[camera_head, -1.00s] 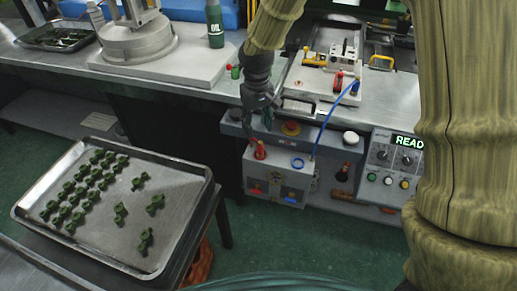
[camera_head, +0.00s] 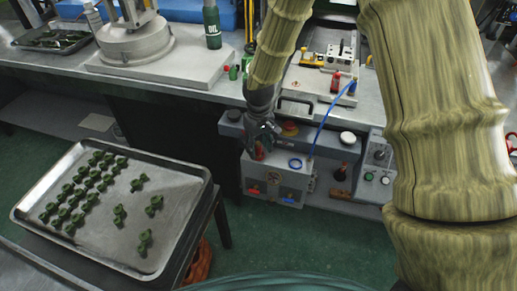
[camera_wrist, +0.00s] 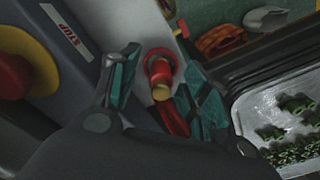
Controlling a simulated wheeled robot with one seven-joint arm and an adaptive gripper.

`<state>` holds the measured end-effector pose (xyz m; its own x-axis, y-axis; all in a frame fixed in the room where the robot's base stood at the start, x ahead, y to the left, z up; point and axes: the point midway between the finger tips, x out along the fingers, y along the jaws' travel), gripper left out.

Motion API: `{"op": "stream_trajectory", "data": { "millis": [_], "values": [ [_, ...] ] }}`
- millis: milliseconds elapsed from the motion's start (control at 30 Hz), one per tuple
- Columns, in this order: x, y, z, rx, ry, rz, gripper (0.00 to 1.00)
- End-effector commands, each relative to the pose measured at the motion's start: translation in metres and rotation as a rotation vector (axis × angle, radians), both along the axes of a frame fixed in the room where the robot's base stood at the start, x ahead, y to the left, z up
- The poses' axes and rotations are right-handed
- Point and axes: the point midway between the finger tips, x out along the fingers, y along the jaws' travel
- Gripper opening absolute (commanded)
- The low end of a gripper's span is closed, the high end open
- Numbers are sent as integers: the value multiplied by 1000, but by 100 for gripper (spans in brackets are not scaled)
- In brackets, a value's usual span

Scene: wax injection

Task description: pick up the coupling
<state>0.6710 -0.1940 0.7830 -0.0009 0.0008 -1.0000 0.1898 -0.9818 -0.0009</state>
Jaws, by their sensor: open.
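Several dark green coupling-shaped pieces (camera_head: 145,240) lie on a metal tray (camera_head: 192,212) at the lower left of the head view. Most sit close together on the tray's left side, with a few spread out. Some also show at the right edge of the wrist view (camera_wrist: 298,104). My gripper (camera_head: 262,146) is open, in front of the grey machine box and right of the tray, away from the pieces. In the wrist view its teal fingertips (camera_wrist: 163,68) stand either side of a red fitting with a brass end (camera_wrist: 160,72); contact cannot be told.
The grey machine box (camera_head: 285,180) has a blue hose (camera_head: 325,118) and a red emergency button (camera_head: 290,129). The workbench (camera_head: 190,88) behind holds a round metal pot (camera_head: 135,42) and a green bottle (camera_head: 212,25). Green floor is free between tray and box.

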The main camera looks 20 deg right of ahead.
Motion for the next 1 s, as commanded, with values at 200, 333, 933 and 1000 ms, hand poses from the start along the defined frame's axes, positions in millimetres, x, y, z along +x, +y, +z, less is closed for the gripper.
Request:
{"op": "stream_trajectory", "data": {
  "millis": [200, 333, 933, 1000],
  "values": [
    [0, 0, -11, 0, -1, 0, 46],
    [0, 0, -11, 0, -1, 0, 46],
    [0, 0, -10, 0, -1, 0, 0],
    [0, 0, -7, 0, -2, 0, 0]
  ]
}}
